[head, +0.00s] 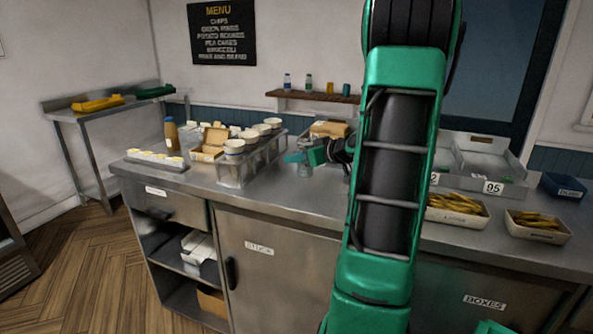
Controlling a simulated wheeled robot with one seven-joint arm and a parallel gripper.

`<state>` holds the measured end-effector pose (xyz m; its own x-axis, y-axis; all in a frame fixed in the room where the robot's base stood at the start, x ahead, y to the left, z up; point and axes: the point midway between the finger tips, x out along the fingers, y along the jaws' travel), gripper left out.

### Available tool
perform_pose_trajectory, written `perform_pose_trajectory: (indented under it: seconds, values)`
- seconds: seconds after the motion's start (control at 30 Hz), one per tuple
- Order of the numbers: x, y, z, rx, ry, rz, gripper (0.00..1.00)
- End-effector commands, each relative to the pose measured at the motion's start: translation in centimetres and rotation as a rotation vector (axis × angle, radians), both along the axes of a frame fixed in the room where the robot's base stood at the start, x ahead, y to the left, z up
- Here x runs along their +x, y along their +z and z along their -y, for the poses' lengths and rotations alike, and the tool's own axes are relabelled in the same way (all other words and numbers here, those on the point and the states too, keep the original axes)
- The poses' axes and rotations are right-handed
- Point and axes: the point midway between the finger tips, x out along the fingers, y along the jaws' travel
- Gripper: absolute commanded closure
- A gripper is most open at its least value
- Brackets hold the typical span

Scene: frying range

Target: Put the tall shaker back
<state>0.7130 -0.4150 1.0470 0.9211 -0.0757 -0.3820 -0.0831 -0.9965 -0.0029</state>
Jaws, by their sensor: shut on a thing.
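My gripper (308,157) is low over the steel counter, right of the clear bin of cups, and is small in view. It is shut on a pale grey, upright thing, which I take for the tall shaker (305,169). The jaws hide part of it, and I cannot tell whether its base touches the counter. My green arm crosses the picture in front, right of the gripper.
A wall shelf (312,96) behind holds several small bottles and jars. The clear bin (236,172) of cups stands left of the gripper; a cardboard box (328,129) is behind it. Trays of fries (457,210) stand at the right. The front counter strip is clear.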

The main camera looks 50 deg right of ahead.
Motion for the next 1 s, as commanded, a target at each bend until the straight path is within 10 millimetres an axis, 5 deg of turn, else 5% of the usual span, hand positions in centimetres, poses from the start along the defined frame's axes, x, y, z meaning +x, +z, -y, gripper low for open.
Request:
perform_pose_trajectory:
  seconds: [0.37,0.73,0.77,0.8,1.0]
  values:
    - [0.0,-3.9,0.0,0.002,0.000,-0.001,1.00]
    - [0.1,-4.3,0.0,0.000,0.002,0.000,1.00]
    - [0.1,-4.3,0.0,0.000,0.002,-0.001,0.55]
    - [0.1,-4.2,0.0,0.000,0.002,0.000,0.45]
    - [0.1,-4.2,-0.1,0.000,0.002,0.000,0.43]
